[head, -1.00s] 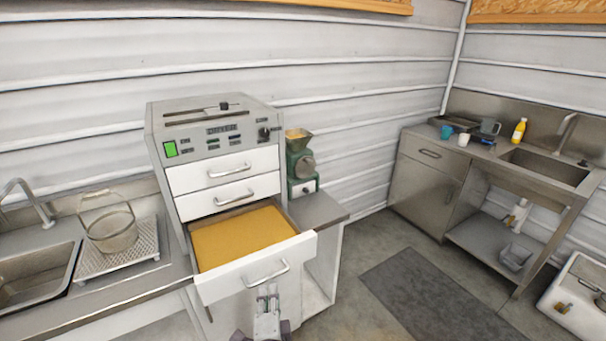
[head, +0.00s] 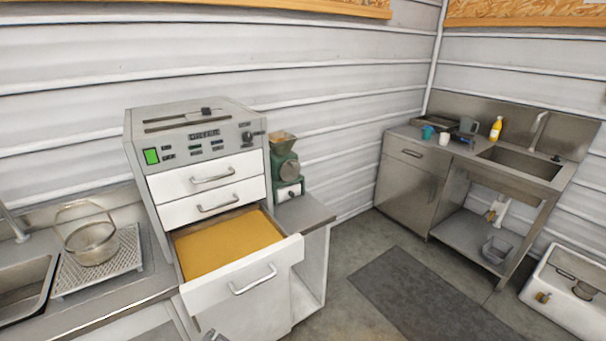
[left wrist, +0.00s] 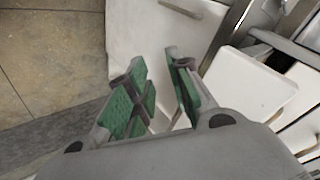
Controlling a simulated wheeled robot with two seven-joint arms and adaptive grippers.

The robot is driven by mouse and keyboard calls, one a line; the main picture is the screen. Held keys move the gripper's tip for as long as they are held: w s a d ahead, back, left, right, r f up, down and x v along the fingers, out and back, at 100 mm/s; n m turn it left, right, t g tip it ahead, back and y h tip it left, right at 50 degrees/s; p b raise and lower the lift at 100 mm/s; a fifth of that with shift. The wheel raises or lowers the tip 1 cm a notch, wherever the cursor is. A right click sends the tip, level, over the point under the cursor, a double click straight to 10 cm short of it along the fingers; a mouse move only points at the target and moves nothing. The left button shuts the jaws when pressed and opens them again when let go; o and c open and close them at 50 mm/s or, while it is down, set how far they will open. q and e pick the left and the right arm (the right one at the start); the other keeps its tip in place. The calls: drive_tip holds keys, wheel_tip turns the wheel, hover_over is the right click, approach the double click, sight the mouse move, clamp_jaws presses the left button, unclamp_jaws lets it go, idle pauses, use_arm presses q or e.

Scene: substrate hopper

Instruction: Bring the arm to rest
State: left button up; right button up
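My left gripper (left wrist: 162,92) shows in the left wrist view with its two green-padded fingers apart and nothing between them. White cabinet fronts lie behind it, and it seems clear of them. In the head view only a small grey piece of an arm shows at the bottom edge, below the open drawer; its fingers are out of frame. The drawer (head: 243,280) of the grey hopper machine (head: 195,115) is pulled out and full of yellow-brown substrate (head: 222,243). My right gripper is in neither view.
A green grinder (head: 285,165) stands right of the machine. A wire basket (head: 92,240) sits on a perforated tray (head: 125,265) at the left. A steel sink bench (head: 410,190) stands at the right. A dark mat (head: 420,295) lies on the open floor.

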use_arm(q)
drive_tip(key=shift+s+f+n+g+h, duration=0.5)
drive_tip(key=shift+s+n+g+h, duration=1.5)
drive_tip(key=shift+s, duration=2.4)
wheel_tip(320, 180, down, 32)
drive_tip(key=s+g, duration=0.2)
drive_tip(key=s, duration=0.1)
drive_tip(key=s+a+f, duration=0.1)
drive_tip(key=s+f, duration=0.9)
drive_tip(key=s, duration=0.1)
drive_tip(key=s+a+f+m+g, duration=0.1)
drive_tip(key=s+a+f, duration=0.1)
drive_tip(key=s+f, duration=0.8)
drive_tip(key=shift+s+a+f, duration=0.3)
drive_tip(key=shift+s, duration=0.2)
